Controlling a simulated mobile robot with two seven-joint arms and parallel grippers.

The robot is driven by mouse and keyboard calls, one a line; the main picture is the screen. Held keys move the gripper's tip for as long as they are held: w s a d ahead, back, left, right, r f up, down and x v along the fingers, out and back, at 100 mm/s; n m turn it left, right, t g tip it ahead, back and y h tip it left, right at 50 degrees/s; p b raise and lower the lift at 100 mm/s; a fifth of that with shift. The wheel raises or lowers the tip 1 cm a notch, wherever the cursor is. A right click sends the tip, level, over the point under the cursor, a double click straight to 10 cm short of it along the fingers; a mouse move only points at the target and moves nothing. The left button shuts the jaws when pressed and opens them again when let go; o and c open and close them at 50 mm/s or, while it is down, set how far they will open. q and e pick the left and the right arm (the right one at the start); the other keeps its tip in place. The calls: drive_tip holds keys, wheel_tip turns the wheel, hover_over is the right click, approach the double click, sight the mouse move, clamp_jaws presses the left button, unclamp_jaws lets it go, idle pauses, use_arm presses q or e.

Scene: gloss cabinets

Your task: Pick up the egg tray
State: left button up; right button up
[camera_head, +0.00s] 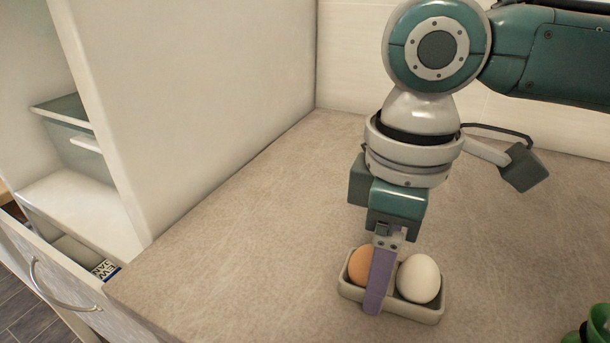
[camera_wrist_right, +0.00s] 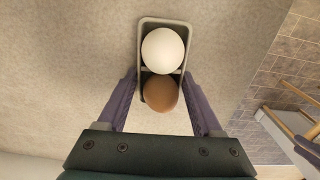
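The egg tray (camera_head: 420,311) is a small pale grey, rounded tray resting on the counter. It holds a brown egg (camera_head: 361,266) at the left and a white egg (camera_head: 419,278) at the right. In the right wrist view the tray (camera_wrist_right: 178,22) points away from me, with the white egg (camera_wrist_right: 163,50) beyond the brown egg (camera_wrist_right: 160,93). My right gripper (camera_head: 374,308) points down over the brown egg's end. Its purple fingers are apart, one on each side of the tray (camera_wrist_right: 161,76); whether they touch it is unclear. My left gripper is not visible.
A white cabinet side (camera_head: 205,90) rises left of the beige counter (camera_head: 230,240). An open drawer (camera_head: 60,290) with a handle is below left. A green object (camera_head: 597,325) is cut off at the lower right. The counter left of the tray is clear.

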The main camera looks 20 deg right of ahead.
drive_tip(key=c, duration=0.8)
drive_tip(key=s+r+m+p, duration=0.1)
drive_tip(key=r+m+p, duration=0.2)
drive_tip(key=r+p, duration=1.3)
drive_tip(key=s+a+r+m+p, duration=0.1)
drive_tip(key=s+r+m+p, duration=0.1)
drive_tip(key=r+p, duration=1.5)
drive_tip(key=s+r+m+p, duration=0.1)
drive_tip(key=r+m+p, duration=0.2)
drive_tip(key=r+p, duration=1.3)
drive_tip(key=shift+s+a+r+m+p, duration=0.1)
drive_tip(key=shift+r, duration=2.85)
drive_tip(key=shift+s+a+r+m+p, duration=0.1)
drive_tip(key=shift+s+a+r, duration=0.05)
drive_tip(key=shift+r, duration=2.8)
drive_tip(key=shift+s+a+r+m+p, duration=0.1)
drive_tip(key=shift+r, duration=2.85)
drive_tip(key=shift+f, duration=0.1)
